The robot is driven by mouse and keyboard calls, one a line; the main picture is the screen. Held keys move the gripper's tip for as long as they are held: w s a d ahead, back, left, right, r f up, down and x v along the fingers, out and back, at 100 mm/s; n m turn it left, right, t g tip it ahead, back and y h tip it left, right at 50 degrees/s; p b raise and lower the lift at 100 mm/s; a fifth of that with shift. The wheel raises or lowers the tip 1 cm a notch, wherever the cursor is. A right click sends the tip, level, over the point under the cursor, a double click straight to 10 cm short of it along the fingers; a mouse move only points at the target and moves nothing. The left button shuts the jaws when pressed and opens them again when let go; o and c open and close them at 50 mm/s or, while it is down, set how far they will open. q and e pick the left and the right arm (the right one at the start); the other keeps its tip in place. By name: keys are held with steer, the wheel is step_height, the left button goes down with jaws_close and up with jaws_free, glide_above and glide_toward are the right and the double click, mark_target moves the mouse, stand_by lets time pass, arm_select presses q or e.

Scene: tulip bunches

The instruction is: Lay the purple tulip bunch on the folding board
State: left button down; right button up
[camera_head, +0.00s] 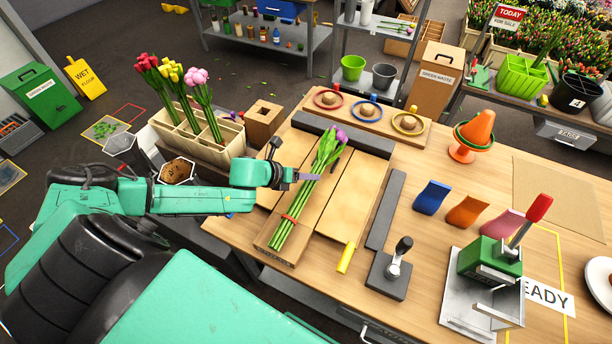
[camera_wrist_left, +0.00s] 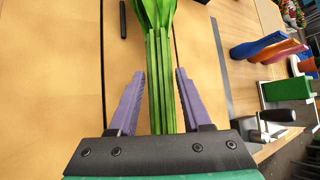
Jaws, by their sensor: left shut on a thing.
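My left gripper (camera_head: 310,177) is at the upper part of the stems, coming in from the left. In the left wrist view the purple fingers (camera_wrist_left: 160,80) are on either side of the stems (camera_wrist_left: 158,100), shut on them. My right gripper is not in view.
A divided wooden box (camera_head: 200,135) with red, yellow and pink tulips stands at the left. A lever tool (camera_head: 395,265), coloured holders (camera_head: 466,211) and a green press (camera_head: 490,260) stand to the right.

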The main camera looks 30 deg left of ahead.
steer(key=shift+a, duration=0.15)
arm_select(q)
steer(key=shift+c, duration=1.3)
jaws_free()
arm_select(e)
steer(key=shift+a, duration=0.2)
arm_select(q)
steer(key=shift+s, duration=0.15)
steer(key=shift+s+a+r, duration=0.15)
steer(key=shift+s+a, duration=0.05)
steer(key=p+v, duration=0.7)
steer(key=v, duration=0.7)
steer(key=shift+p, duration=0.3)
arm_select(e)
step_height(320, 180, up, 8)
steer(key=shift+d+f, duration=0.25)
